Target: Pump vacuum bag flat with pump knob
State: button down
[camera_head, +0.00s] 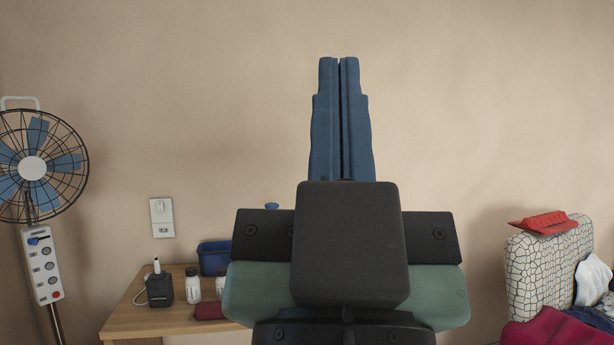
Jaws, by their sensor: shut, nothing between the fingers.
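My gripper (339,64) points straight up in the middle of the view, in front of the bare wall. Its two blue fingers are shut together with nothing between them. No vacuum bag can be made out. A small blue knob-like top (271,206) shows just above the left side of my gripper's dark body; what it belongs to is hidden, and I cannot tell if it is the pump knob. My gripper and wrist hide the middle of the lower view.
A wooden table (125,322) at lower left holds a blue bin (213,258), a black box (159,290), white bottles (193,285) and a dark red item (208,311). A fan (32,168) stands far left. A patterned chair (540,265) with clothes (550,331) is at right.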

notch_tip(320, 180, up, 13)
jog(key=p, duration=1)
jog(key=shift+f, duration=0.15)
